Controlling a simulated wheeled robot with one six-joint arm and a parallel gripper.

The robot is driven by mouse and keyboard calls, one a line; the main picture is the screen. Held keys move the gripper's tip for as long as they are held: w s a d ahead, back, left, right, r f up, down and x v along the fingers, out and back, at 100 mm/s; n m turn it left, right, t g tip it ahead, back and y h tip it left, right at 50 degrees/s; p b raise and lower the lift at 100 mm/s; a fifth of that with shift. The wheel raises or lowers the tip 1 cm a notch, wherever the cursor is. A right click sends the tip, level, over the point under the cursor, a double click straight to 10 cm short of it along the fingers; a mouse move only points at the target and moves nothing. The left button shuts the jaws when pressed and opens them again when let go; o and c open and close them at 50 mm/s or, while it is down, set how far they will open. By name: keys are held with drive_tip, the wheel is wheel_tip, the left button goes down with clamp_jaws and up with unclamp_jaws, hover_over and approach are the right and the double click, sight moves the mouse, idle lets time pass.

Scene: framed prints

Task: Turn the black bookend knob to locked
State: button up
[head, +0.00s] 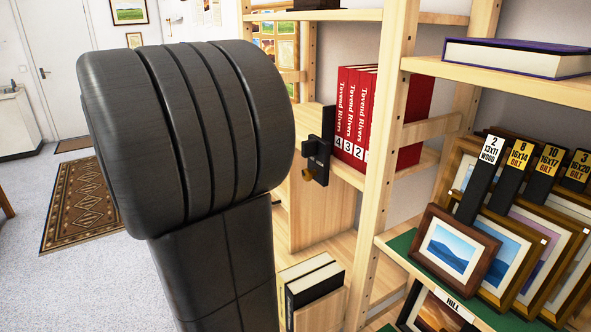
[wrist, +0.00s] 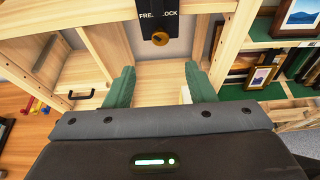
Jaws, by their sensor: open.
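The black bookend (head: 318,152) stands on a wooden shelf against the left end of a row of red books. Its brass-coloured knob (head: 306,174) sticks out from its lower front. In the wrist view the bookend (wrist: 175,20) is at the top, lettered FREE on the left and LOCK on the right. The knob (wrist: 160,38) shows below the lettering; which word it points to I cannot tell. My gripper (wrist: 158,80) has its two green fingers spread apart and empty. The knob is beyond the fingers, not between them. In the head view my arm shows but my gripper does not.
Red books (head: 361,110) fill the shelf beside the bookend. A wooden upright (head: 383,130) stands just right of them. Framed pictures (head: 453,250) lean on a green-lined shelf at right. A black handle (wrist: 82,94) shows at left.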

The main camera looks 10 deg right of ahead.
sight(305, 176)
drive_tip(key=x, duration=1.2)
drive_tip(key=shift+d+f+p, duration=0.15)
drive_tip(key=shift+p, duration=0.25)
drive_tip(key=c, duration=1)
drive_tip(key=shift+o, duration=0.2)
